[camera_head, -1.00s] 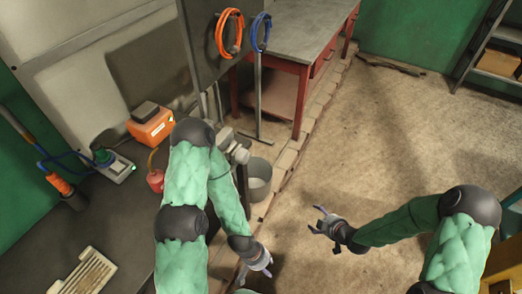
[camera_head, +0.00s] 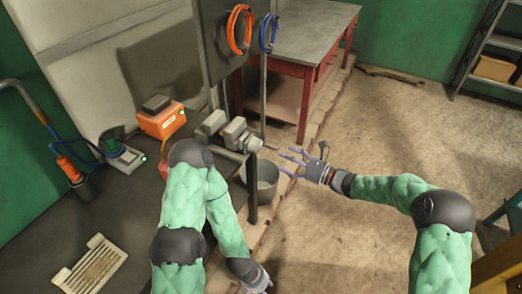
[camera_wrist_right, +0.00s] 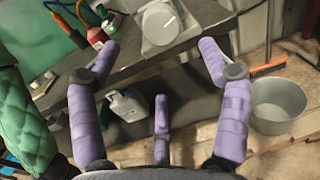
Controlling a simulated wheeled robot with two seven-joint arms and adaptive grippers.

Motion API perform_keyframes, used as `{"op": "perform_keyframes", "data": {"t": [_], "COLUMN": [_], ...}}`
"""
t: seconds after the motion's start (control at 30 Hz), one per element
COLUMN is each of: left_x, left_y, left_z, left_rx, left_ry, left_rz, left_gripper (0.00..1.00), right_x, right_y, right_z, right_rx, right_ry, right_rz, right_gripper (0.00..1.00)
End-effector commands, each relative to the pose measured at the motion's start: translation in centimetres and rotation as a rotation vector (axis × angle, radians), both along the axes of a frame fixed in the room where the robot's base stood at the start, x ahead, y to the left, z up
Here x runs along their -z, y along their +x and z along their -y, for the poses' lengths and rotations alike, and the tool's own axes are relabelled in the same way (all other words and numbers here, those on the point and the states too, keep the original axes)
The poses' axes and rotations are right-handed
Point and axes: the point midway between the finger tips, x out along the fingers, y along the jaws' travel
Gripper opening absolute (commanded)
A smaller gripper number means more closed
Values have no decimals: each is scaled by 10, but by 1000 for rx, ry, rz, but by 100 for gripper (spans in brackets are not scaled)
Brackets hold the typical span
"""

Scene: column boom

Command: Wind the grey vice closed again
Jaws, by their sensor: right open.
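The grey vice (camera_head: 232,131) is mounted at the bench's right edge in the head view, with its rounded front end facing my right gripper. In the wrist view a pale grey rounded part, apparently the vice (camera_wrist_right: 160,24), shows at the top, beyond the fingers. How far its jaws are apart cannot be told. My right gripper (camera_head: 288,160) is open and empty, fingers spread, right of the vice and apart from it. It also shows in the wrist view (camera_wrist_right: 158,62). My left gripper (camera_head: 262,283) hangs at the bottom edge, partly cut off; its finger state is unclear.
The dark bench (camera_head: 120,205) carries an orange box (camera_head: 160,120) and a slatted pale tray (camera_head: 90,266). A grey bucket (camera_head: 266,180) stands on the floor below the vice. A white jug (camera_wrist_right: 128,105) sits under the bench. The floor at right is clear.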

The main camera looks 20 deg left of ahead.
Motion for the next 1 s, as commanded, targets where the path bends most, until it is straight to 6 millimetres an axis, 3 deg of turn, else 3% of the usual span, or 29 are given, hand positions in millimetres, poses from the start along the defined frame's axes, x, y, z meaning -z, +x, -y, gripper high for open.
{"op": "perform_keyframes", "data": {"t": [0.6, 1.0], "left_x": [18, 20], "left_y": [0, 0], "left_z": [0, 0], "left_rx": [0, 0], "left_ry": [0, 0], "left_rz": [0, 0], "left_gripper": [40, 40], "right_x": [1, 0], "right_y": [17, 21], "right_z": [-90, -104], "right_rx": [-3, -1], "right_ry": [-1, -1], "right_rz": [3, 2], "right_gripper": [78, 78]}}
